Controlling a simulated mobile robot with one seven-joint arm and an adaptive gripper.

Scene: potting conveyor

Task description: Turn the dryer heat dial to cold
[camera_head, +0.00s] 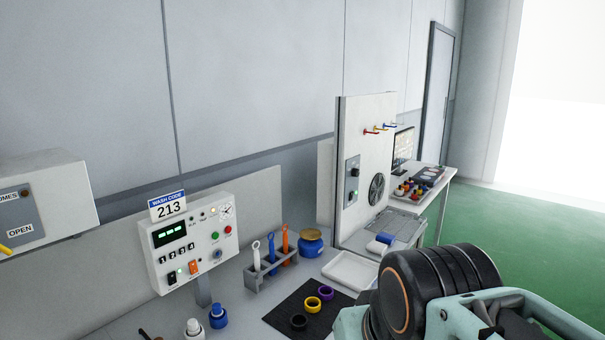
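A white upright panel (372,155) with a round dark fan grille (376,189) stands right of centre; it appears to be the dryer. A grey control plate (351,180) on its left part carries a dark knob (354,172) and another small control below it. The knob may be the heat dial; its markings and setting are too small to read. My arm fills the lower right, with a black joint and pale teal links. My gripper is not visible in this view.
A white control box (190,240) under a "213" sign stands left. A tool rack (270,272), blue jar (311,242), dark mat (285,318) with several rings, and white tray (350,270) occupy the bench. Green floor (530,240) is open right.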

